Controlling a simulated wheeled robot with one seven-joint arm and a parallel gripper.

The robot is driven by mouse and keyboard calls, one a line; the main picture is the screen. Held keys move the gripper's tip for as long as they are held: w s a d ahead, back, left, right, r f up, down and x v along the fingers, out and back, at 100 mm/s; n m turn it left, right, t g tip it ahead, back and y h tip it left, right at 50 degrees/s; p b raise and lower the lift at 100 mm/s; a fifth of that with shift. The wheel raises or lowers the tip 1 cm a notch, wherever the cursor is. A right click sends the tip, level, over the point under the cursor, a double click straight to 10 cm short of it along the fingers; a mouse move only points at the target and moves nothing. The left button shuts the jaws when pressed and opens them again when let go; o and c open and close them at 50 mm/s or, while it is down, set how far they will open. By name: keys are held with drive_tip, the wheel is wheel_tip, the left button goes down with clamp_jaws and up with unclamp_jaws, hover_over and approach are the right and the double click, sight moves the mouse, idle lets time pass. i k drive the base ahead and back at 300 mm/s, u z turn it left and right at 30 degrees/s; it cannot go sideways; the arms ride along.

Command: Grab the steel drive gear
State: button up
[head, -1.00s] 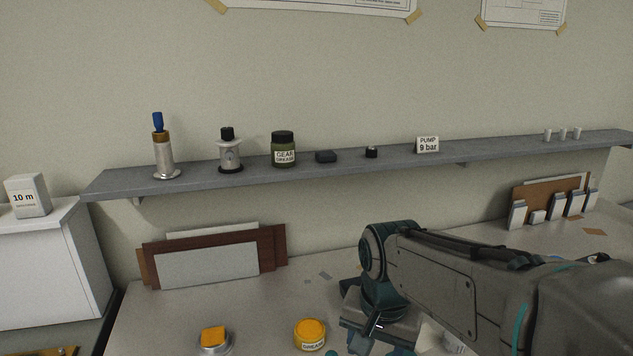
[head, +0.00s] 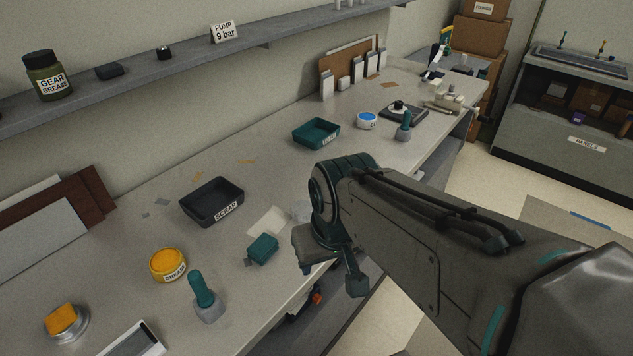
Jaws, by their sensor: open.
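I cannot make out a steel drive gear in the head view. My gripper (head: 332,270) hangs below the wrist at the end of my arm, over the front edge of the bench (head: 130,225). Its jaws are open, and I see nothing held between them. My arm hides part of the bench front and the floor behind it.
On the bench stand a black scrap tray (head: 212,201), a teal tray (head: 316,133), a yellow grease tub (head: 168,265), a teal-handled tool (head: 205,297) and a teal block (head: 262,249). A shelf (head: 160,68) runs above. Boxes (head: 478,50) and a panels cabinet (head: 570,125) stand right.

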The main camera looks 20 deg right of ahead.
sight(302, 211)
drive_tip(key=z, duration=2.3)
drive_tip(key=i, duration=1.75)
drive_tip(key=u, duration=3.95)
drive_tip(key=i, duration=0.55)
drive_tip(key=z, duration=0.05)
